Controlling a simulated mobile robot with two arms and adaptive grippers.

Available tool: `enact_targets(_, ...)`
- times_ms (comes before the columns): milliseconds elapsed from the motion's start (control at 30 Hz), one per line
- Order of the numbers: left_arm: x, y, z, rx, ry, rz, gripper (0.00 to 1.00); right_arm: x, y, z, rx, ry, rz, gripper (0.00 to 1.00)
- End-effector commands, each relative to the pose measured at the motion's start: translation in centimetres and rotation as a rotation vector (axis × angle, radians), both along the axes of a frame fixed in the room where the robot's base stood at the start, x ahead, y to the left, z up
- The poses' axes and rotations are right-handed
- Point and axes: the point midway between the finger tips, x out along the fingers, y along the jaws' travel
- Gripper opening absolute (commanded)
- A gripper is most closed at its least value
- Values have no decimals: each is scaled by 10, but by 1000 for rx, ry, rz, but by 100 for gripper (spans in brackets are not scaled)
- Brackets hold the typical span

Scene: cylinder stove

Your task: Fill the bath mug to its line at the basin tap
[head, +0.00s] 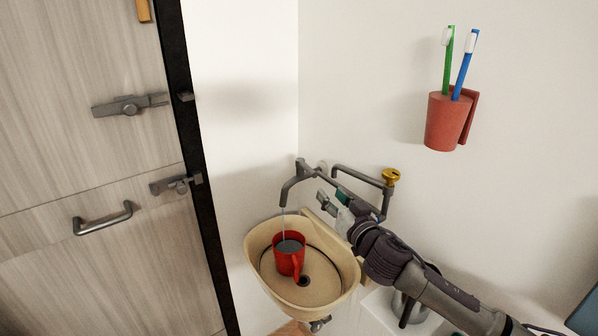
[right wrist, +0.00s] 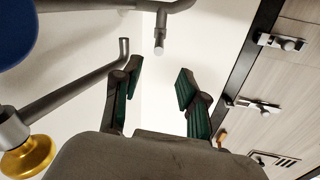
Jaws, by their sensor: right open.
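The red bath mug (head: 290,259) stands upright in the beige basin (head: 339,285), its handle toward the front. A thin stream of water falls from the tap spout (head: 286,193) into it, and a dark water surface shows inside. I cannot make out a fill line. The yellow tap knob (head: 391,175) is on the right pipe; it also shows at the lower left of the right wrist view (right wrist: 28,158). My right gripper (head: 331,194) is open and empty by the tap pipes, above the basin and right of the spout. My left gripper is out of view.
A red cup (head: 446,122) with a green and a blue toothbrush hangs on the wall at upper right. A wooden door (head: 90,170) with metal latches and a handle is at left. The wall between tap and toothbrush cup is clear.

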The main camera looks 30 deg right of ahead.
Motion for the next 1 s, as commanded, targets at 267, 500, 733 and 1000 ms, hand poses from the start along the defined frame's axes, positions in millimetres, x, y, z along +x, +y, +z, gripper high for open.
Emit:
enact_targets(267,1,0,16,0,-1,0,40,47,-8,6,-2,-3,-4,42)
enact_targets(500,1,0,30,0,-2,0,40,96,-16,5,-2,-2,-4,42)
enact_targets(733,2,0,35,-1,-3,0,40,125,-20,2,-2,0,-2,42)
enact_targets(1000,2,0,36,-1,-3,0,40,133,-20,0,-3,0,0,42)
